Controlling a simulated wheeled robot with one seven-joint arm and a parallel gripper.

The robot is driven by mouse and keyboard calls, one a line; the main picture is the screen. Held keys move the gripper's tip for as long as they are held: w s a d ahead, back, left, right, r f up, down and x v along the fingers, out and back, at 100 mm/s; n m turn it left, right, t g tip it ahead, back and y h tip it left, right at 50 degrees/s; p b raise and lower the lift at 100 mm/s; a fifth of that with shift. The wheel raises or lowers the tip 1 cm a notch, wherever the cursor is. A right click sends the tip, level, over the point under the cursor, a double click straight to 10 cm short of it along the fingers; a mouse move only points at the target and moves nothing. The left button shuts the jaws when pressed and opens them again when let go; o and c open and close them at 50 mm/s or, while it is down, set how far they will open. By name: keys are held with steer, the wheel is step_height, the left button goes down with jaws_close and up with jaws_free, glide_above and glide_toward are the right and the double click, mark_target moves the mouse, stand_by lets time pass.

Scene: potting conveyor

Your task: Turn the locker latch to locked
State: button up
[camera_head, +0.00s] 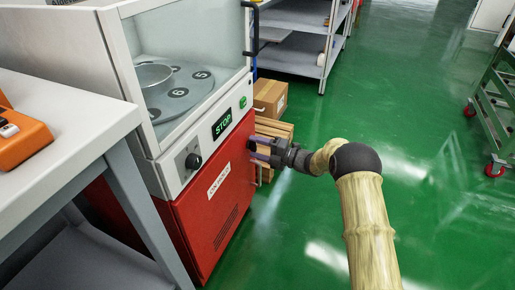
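A red locker door (218,195) with a white label and vent slots forms the lower front of the machine. A small dark piece (251,145), which looks like the latch, is at the door's upper right edge. My gripper (257,149) is level with it, coming from the right.
Boxes (270,98) stand behind my gripper. A white table (60,120) is at left, a green cart (495,100) at far right. The green floor (420,220) on the right is clear.

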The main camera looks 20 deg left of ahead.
steer(key=shift+o, duration=0.3)
steer(key=shift+r, duration=0.1)
steer(key=shift+d, duration=0.25)
steer(key=s+d+p, duration=0.1)
steer(key=d+p, duration=0.6)
steer(key=d, duration=1)
steer(key=shift+s, duration=0.2)
